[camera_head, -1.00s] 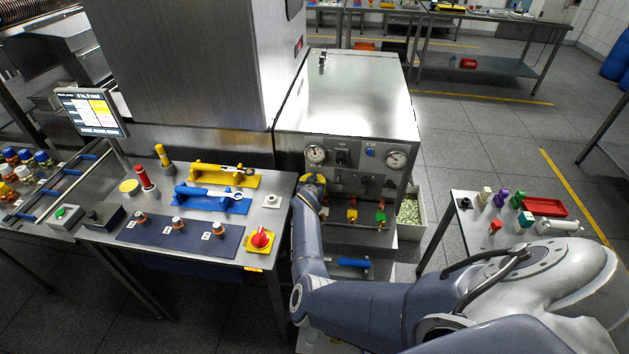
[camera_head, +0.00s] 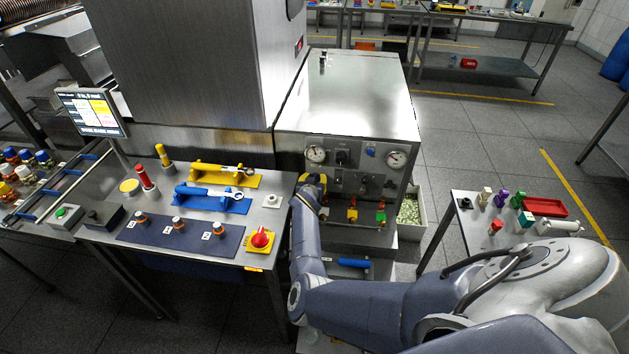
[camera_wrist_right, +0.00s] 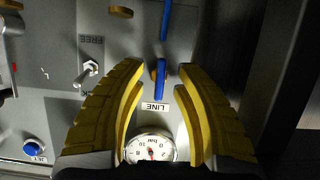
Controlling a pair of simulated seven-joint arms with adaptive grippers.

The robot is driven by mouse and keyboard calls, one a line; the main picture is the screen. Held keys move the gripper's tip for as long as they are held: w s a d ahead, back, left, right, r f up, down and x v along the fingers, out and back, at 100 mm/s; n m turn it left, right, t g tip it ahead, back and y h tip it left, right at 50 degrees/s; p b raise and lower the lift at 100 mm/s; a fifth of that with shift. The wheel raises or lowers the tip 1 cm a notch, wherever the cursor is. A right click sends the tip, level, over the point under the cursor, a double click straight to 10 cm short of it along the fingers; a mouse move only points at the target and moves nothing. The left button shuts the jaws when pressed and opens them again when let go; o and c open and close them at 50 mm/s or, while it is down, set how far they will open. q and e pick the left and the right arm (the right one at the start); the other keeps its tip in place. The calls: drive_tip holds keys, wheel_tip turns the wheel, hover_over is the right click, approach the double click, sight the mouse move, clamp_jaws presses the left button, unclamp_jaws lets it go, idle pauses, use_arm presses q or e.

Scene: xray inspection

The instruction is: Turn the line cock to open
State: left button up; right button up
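The line cock (camera_wrist_right: 160,82) shows in the right wrist view as a narrow blue lever beside an upside-down LINE label. The lever runs roughly up and down in that picture. My right gripper (camera_wrist_right: 158,66) has its two yellow fingers on either side of the lever, with gaps to both; it is open. In the head view my right gripper (camera_head: 315,184) is at the left part of the steel cabinet's front panel (camera_head: 345,172), below a gauge, and hides the cock there. My left gripper is not in view.
A pressure gauge (camera_wrist_right: 150,147) sits beside the LINE label. A toggle switch (camera_wrist_right: 88,72) marked FREE and a blue button (camera_wrist_right: 34,148) are left of the fingers. Another blue bar (camera_wrist_right: 165,20) lies beyond the cock. The workbench (camera_head: 100,232) stands left of the cabinet.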

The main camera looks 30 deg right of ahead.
drive_tip(key=shift+d, duration=0.1)
